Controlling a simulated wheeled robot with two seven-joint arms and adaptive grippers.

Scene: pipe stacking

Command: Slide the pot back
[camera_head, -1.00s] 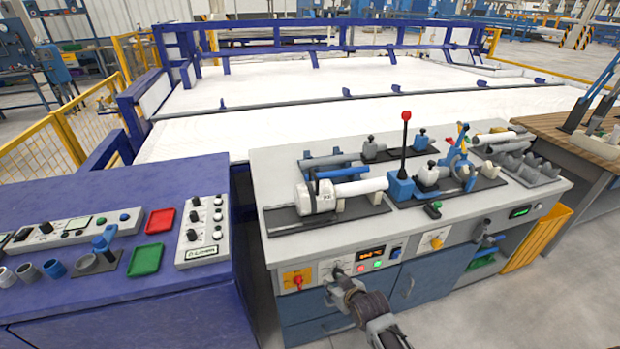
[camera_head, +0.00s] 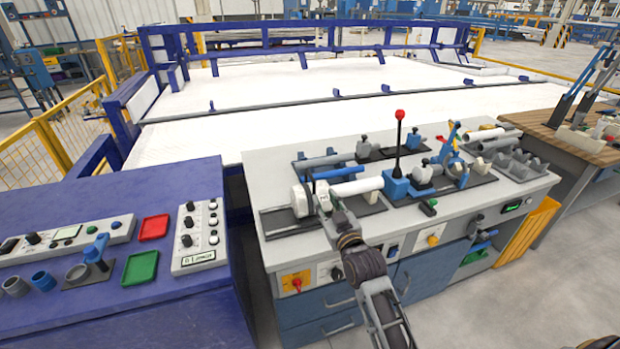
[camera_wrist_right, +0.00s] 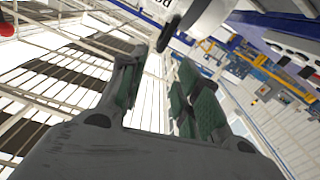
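The white pot (camera_head: 299,201) stands at the left end of the bench fixture, with a white pipe (camera_head: 357,186) to its right. My right gripper (camera_head: 322,190) has its fingertips close to the pot's right front side and partly covers it. In the right wrist view the two fingers (camera_wrist_right: 160,85) are apart with nothing between them. A white rounded body (camera_wrist_right: 208,18), which looks like the pot, and a dark handle-like bar (camera_wrist_right: 167,34) are just beyond the fingertips. I cannot tell whether a finger touches the bar. My left gripper is out of view.
A lever with a red knob (camera_head: 400,115) stands upright right of the pipe. A blue pipe (camera_head: 340,173) lies behind the pot. The grey bench's front panel (camera_head: 295,282) carries knobs and buttons. A blue console (camera_head: 60,205) stands at the left.

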